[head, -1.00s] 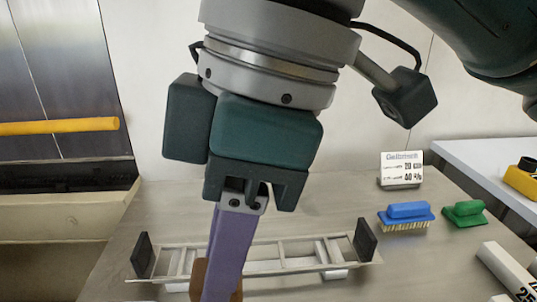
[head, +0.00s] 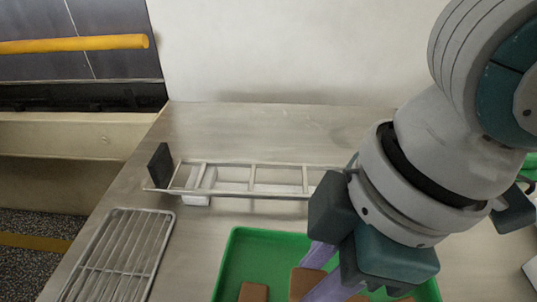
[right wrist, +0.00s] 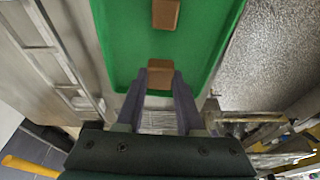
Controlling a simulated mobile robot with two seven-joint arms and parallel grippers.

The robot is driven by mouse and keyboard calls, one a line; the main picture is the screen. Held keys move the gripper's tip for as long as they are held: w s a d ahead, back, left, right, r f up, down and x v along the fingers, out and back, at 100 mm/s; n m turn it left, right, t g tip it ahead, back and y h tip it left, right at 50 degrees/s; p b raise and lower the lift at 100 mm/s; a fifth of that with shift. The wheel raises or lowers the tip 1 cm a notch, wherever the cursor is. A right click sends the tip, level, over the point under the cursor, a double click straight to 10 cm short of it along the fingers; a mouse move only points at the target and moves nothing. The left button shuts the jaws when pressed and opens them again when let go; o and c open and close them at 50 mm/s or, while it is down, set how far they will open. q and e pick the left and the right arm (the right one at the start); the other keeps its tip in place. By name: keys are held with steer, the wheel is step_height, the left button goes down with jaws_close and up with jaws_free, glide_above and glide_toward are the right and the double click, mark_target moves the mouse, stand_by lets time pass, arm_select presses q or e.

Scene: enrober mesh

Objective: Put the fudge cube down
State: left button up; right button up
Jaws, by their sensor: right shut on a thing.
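My right gripper (head: 309,278), with purple fingers, is shut on a brown fudge cube (head: 301,282) over the near part of a green tray (head: 233,258). In the right wrist view the fudge cube (right wrist: 159,76) sits between the fingertips (right wrist: 160,84), close to one end of the green tray (right wrist: 123,40). I cannot tell whether the cube touches the tray floor. Another brown cube (head: 253,292) lies in the tray and also shows in the wrist view (right wrist: 166,13). More brown pieces are partly hidden by my gripper. My left gripper is out of view.
A long metal frame (head: 252,180) with a dark end plate (head: 160,165) stands behind the tray. A wire rack (head: 120,255) lies left of the tray. The steel table (head: 250,125) is clear toward the back wall.

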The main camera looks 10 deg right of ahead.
step_height(320, 180, down, 5)
steer(key=shift+r+b, duration=0.2)
steer(key=shift+b, duration=0.3)
steer(key=shift+f, duration=0.3)
steer(key=shift+f, duration=0.1)
steer(key=o, duration=1)
